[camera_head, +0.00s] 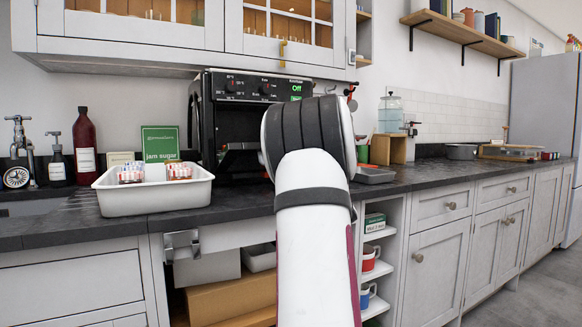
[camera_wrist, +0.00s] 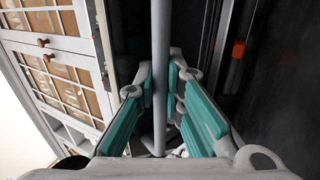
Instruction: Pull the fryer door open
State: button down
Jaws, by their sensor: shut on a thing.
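The fryer (camera_head: 207,125) is a black box-shaped appliance on the dark counter, with a control panel (camera_head: 262,87) on top that shows a green "Off". Its door (camera_head: 243,160) shows only in part left of my arm and looks tilted out from the front; my arm hides the rest, so I cannot tell how far it is open. In the wrist view, my gripper (camera_wrist: 162,95) has teal-padded fingers on both sides of a grey bar-shaped door handle (camera_wrist: 160,50) and is shut on it. My gripper is hidden behind my arm in the head view.
A white tray (camera_head: 150,199) with small jars stands on the counter left of the fryer, close to its door. A green jam sugar box (camera_head: 160,143) and a dark red bottle (camera_head: 85,148) stand behind it. Glazed wall cabinets (camera_head: 290,30) hang above. The counter (camera_head: 425,177) at right has free room.

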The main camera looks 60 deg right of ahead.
jog(key=shift+s+f+b, duration=0.15)
jog(key=shift+f+b, duration=0.15)
jog(key=shift+b, duration=0.05)
dwell(0.3)
jog(key=c, duration=1.9)
grip_release()
jog(key=shift+c, duration=0.2)
jog(key=v, duration=1.2)
jog(key=shift+a+f, duration=0.1)
